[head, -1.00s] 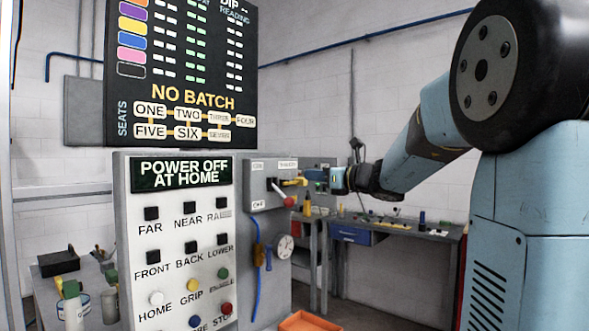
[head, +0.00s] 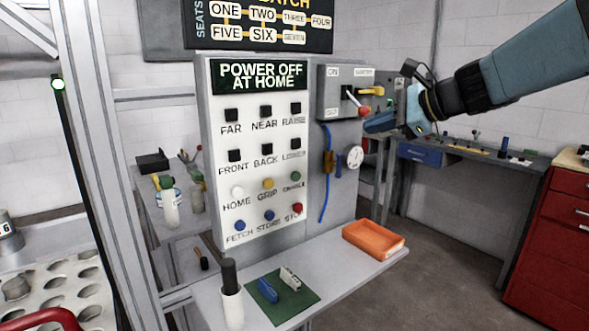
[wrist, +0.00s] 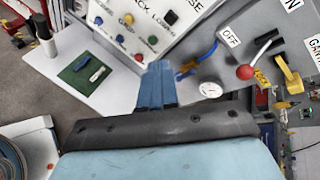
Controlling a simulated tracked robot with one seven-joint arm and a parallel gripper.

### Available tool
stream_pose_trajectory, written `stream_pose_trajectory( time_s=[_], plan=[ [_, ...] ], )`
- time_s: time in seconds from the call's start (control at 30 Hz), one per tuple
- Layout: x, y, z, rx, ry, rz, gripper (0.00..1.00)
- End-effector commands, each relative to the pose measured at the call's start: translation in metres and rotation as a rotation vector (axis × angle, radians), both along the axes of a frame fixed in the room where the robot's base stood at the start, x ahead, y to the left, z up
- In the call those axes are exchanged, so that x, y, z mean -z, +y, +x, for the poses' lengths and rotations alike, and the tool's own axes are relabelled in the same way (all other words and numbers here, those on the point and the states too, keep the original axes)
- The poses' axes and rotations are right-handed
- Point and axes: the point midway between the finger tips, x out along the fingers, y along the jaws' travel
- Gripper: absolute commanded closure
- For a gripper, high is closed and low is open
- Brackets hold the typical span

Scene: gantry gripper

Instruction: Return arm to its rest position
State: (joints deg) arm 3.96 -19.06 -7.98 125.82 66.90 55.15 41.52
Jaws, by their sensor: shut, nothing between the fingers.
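My gripper (head: 372,126) is shut and empty. In the head view its blue fingers point left, just below the red knob of a lever on the grey switch box (head: 332,92); I cannot tell whether they touch anything. In the wrist view the closed blue fingers (wrist: 156,84) lie together, with the red lever knob (wrist: 245,72) apart from them to the right. My arm (head: 520,75) reaches in from the upper right, stretched out toward the box. The display on the white button panel (head: 217,150) reads "POWER OFF AT HOME".
An orange tray (head: 375,240) and a green mat (head: 300,308) with small blue and white pieces lie on the shelf below. A round gauge (head: 355,157) is under the box. A blue-drawer bench (head: 500,165) and red cabinet (head: 560,235) stand right. Grey floor between is clear.

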Motion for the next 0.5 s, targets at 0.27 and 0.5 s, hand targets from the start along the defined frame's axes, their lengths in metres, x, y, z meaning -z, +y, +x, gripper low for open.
stream_pose_trajectory(
  time_s=[0.27,0.5],
  plan=[
    [0.06,0.004,-0.091,-0.34,-0.165,-0.586,1.0],
    [0.104,-0.02,-0.154,-0.672,-0.295,-1.077,1.0]
  ],
)
